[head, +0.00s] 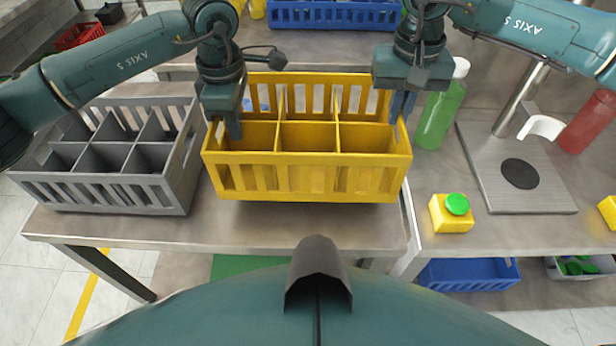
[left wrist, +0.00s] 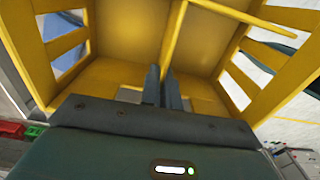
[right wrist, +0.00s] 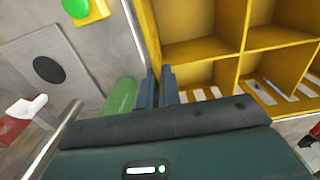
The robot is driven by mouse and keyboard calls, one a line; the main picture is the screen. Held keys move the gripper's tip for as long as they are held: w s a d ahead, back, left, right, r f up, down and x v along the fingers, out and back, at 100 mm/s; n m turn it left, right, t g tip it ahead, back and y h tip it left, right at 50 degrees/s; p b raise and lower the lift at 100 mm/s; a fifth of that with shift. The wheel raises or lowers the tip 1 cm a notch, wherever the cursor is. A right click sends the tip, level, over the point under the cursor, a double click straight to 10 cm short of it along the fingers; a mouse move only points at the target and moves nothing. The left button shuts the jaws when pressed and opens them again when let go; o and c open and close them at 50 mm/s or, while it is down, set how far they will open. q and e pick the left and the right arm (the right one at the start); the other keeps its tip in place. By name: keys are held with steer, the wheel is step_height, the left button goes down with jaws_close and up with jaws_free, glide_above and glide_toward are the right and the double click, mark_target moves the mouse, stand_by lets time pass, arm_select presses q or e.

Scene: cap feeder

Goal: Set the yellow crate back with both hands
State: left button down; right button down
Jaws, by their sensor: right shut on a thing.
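The yellow crate (head: 310,178) is upright and roughly level over the front of the table, with several compartments that look empty. My left gripper (head: 233,125) is at its left end wall, and its fingers (left wrist: 165,88) are close together at that wall in the left wrist view. My right gripper (head: 403,105) is shut on its right end wall, and its fingers (right wrist: 160,88) show at the crate's edge in the right wrist view. A dark shadow lies under the crate's front; I cannot tell how far it is above the table.
A grey divided crate (head: 110,160) stands close on the left. A green bottle (head: 440,110) is close on the right, beside a metal plate stand (head: 485,180) and a yellow block with a green cap (head: 452,212). A blue crate (head: 335,14) is at the back.

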mark_target(240, 143)
arm_select(q)
steer(key=shift+f, duration=0.1)
arm_select(e)
steer(key=shift+f, duration=0.15)
